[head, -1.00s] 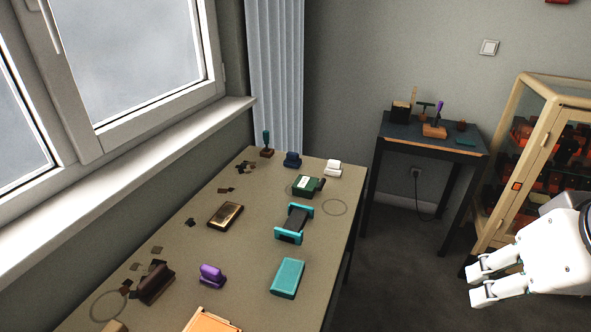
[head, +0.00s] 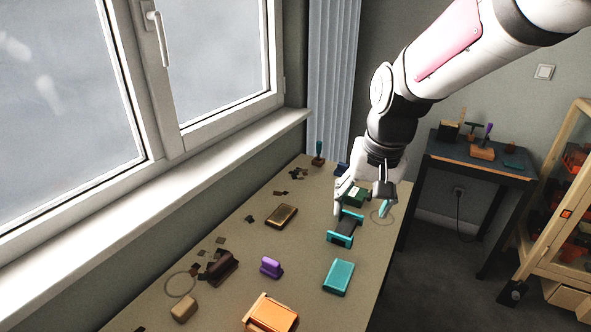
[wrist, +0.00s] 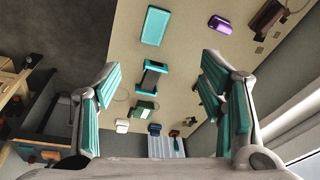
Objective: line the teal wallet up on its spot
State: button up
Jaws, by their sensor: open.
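A flat teal rectangular piece, which I take as the teal wallet (head: 338,276), lies on the tabletop near its right edge. It also shows in the wrist view (wrist: 157,26), at the top centre. My gripper (head: 362,207) is open and empty, above the far half of the table and apart from the wallet. Its two teal-padded fingers stand wide apart in the wrist view (wrist: 160,92). Two faint rings are marked on the table, one at the right (head: 382,216), partly behind a finger, and one at the left (head: 180,284). I cannot tell which spot is the wallet's.
A black stand with teal ends (head: 345,229) lies between wallet and gripper. A green block (head: 355,196), a dark gold-edged case (head: 282,216), a purple stamp (head: 271,267) and an orange tray (head: 270,314) are around. The window sill (head: 200,187) borders the left; a dark side table (head: 480,160) stands behind.

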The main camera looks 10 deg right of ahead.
jog(key=w+f+m+g+p, duration=0.1)
jog(key=w+f+m+p, duration=0.1)
jog(key=w+f, duration=0.7)
jog(key=m+g+p, duration=0.1)
jog(key=p, duration=0.1)
send_over(339, 274)
notch_tip(339, 274, down, 14)
jog(key=shift+m, duration=0.3)
jog(key=shift+f+b, duration=0.75)
jog(key=shift+f, duration=3.1)
jog(key=shift+c, duration=0.5)
jog(key=shift+r, duration=0.15)
jog(key=c, duration=0.6)
